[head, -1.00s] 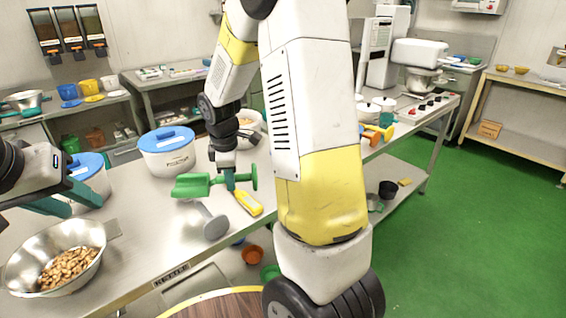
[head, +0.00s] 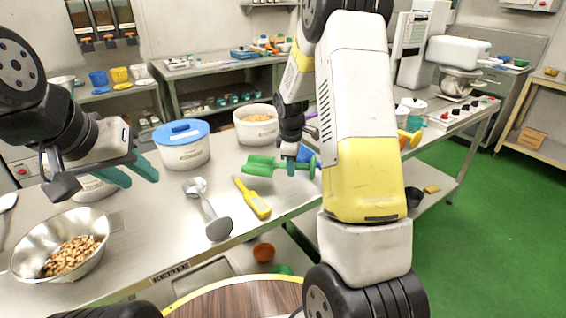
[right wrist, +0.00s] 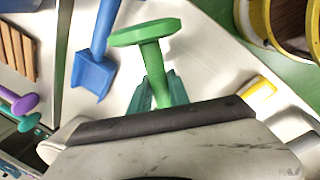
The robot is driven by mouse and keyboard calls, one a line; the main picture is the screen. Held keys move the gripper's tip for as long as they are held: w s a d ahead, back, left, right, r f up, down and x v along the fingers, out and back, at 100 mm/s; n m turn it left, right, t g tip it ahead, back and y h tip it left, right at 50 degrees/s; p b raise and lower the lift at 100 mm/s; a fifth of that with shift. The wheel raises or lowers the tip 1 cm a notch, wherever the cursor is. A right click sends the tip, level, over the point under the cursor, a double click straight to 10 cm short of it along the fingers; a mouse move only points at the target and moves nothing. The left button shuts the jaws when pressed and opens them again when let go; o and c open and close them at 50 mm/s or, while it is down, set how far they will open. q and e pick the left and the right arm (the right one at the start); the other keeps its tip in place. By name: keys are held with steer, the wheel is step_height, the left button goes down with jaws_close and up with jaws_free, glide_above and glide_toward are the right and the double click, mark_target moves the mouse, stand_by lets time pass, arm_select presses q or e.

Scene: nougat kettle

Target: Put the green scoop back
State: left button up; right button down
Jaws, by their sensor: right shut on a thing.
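The green scoop (head: 262,165) is held in the air above the steel table, past the yellow tool in the head view. My right gripper (head: 291,165) is shut on its handle. In the right wrist view, the scoop's green shaft and round end (right wrist: 146,32) stick out past the teal fingers of my right gripper (right wrist: 160,92). The scoop's bowl is hidden there. My left gripper (head: 132,174) is open and empty, above the table near the nut bowl.
A blue scoop (right wrist: 94,72) lies close to the held scoop. A yellow tool (head: 252,198) and a grey metal utensil (head: 218,228) lie near the front edge. A blue-lidded pot (head: 182,147), a white pot (head: 256,125) and a steel bowl of nuts (head: 32,240) stand around.

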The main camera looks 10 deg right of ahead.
steer(key=shift+w+d+f, duration=0.15)
steer(key=shift+w+d, duration=0.6)
steer(key=shift+w, duration=0.3)
steer(key=shift+s+x, duration=0.15)
steer(key=shift+x, duration=0.7)
steer(key=shift+s+x, duration=0.15)
steer(key=shift+x, duration=0.65)
steer(key=shift+a+f, duration=0.15)
steer(key=shift+a, duration=0.05)
steer(key=c, duration=1.2)
jaws_free()
steer(key=shift+c, duration=0.2)
